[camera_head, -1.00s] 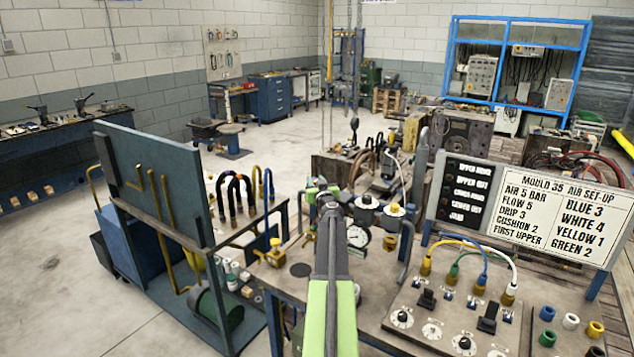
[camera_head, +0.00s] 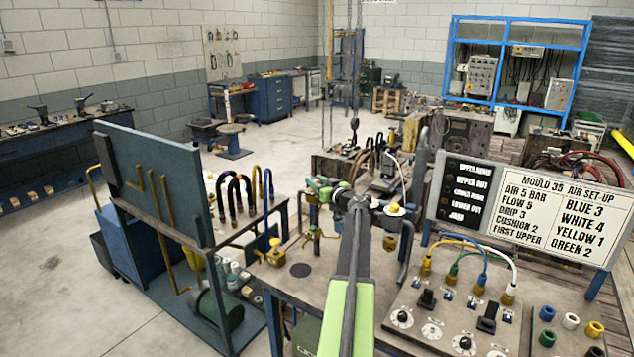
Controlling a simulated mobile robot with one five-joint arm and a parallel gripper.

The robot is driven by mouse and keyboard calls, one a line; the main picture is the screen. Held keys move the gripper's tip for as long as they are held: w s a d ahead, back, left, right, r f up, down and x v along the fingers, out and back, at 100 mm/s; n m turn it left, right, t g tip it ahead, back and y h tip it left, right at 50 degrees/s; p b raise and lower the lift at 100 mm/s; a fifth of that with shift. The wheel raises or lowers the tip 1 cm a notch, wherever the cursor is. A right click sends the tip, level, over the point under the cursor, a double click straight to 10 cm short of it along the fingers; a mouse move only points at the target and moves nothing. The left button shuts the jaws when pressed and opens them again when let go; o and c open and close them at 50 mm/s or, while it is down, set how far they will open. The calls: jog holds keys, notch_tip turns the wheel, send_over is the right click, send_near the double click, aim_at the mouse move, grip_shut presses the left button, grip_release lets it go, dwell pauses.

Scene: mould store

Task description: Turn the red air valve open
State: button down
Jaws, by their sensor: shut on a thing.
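My gripper (camera_head: 322,189) is at the air line at the back of the bench, left of the white-and-yellow fittings. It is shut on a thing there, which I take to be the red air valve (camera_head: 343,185). My green and grey arm hides the pipework just in front. A brass fitting (camera_head: 312,236) stands on the bench below my gripper.
A sign board (camera_head: 533,210) stands to the right. In front of it is a panel (camera_head: 450,318) with dials, black switches and coloured hoses.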

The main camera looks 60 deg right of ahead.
jog(key=c, duration=1)
grip_release()
jog(key=shift+c, duration=0.2)
jog(key=v, duration=1.7)
jog(key=shift+s, duration=0.2)
jog(key=shift+a+f, duration=0.1)
jog(key=shift+a, duration=0.05)
